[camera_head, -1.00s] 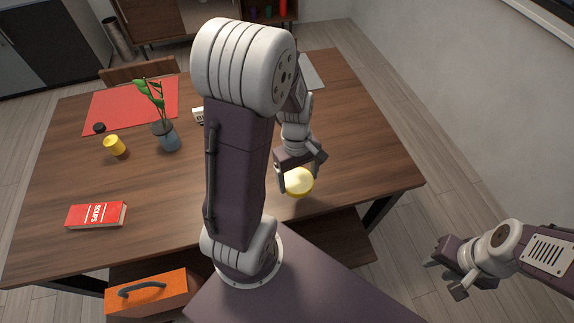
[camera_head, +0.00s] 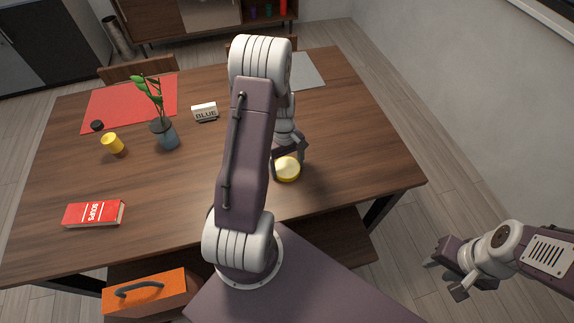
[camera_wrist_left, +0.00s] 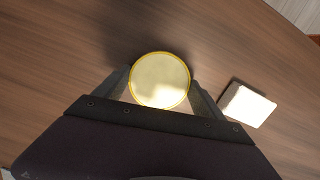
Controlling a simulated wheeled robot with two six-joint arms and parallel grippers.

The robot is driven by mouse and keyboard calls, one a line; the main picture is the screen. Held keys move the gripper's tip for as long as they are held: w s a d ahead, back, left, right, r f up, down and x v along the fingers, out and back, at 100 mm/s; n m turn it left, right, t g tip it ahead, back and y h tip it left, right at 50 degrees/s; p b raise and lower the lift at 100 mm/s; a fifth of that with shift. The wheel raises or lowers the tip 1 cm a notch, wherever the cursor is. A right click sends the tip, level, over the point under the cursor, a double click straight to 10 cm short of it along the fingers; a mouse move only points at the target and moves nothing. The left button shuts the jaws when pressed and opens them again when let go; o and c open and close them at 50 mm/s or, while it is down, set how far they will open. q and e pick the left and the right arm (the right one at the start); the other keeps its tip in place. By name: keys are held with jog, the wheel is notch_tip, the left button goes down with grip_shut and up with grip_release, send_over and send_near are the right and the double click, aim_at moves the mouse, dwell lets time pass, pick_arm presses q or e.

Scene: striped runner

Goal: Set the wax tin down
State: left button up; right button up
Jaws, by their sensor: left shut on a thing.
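The wax tin (camera_head: 287,170) is a round yellow tin with a pale top. My left gripper (camera_head: 288,160) is shut on it, one finger on each side, over the near right part of the wooden table (camera_head: 345,150). In the left wrist view the tin (camera_wrist_left: 160,80) sits between the two fingers (camera_wrist_left: 160,88). I cannot tell whether its underside touches the tabletop. My right gripper (camera_head: 445,277) is open and empty, off the table at the lower right.
A white BLUE sign (camera_head: 205,111), a plant in a vase (camera_head: 166,135), a yellow cup (camera_head: 113,144), a dark round object (camera_head: 97,125) and a red book (camera_head: 94,213) stand left of my arm. A red mat (camera_head: 125,98) and grey mat (camera_head: 305,71) lie farther back. Table right of the tin is clear.

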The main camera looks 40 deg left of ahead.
pick_arm(q)
jog(key=shift+r, duration=0.1)
jog(key=o, duration=1.5)
